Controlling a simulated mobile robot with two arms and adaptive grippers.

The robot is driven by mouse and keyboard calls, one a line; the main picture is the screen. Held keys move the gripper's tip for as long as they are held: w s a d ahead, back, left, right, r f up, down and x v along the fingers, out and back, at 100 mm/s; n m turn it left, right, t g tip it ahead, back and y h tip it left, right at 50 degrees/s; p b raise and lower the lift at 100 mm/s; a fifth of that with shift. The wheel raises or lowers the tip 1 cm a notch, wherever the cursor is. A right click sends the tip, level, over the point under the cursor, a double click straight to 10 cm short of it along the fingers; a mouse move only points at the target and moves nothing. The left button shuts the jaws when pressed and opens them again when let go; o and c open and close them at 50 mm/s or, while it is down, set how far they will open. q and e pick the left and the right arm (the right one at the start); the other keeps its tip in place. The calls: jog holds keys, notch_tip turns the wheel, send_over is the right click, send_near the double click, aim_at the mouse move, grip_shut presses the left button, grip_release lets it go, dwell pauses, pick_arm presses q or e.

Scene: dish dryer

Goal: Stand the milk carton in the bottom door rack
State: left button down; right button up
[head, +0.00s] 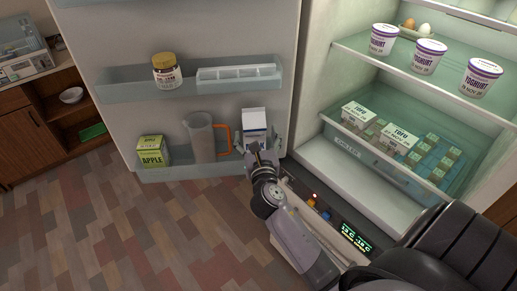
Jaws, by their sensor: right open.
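The milk carton (255,119), white with a dark blue band, stands upright at the right end of the bottom door rack (165,176). Its lower part is hidden by my right gripper (262,148). The right gripper is open, in front of the carton and close to it. I cannot tell whether the fingers touch it. My left gripper is not in view.
A clear jug (200,138) with an orange handle and a green apple carton (151,150) share the rack. Above are a jar (166,72) and an empty tray (238,78). The fridge interior, with yoghurt tubs (427,57) and tofu packs (357,114), is right.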

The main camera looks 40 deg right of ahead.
jog(key=b+v, duration=0.1)
jog(key=v, duration=0.5)
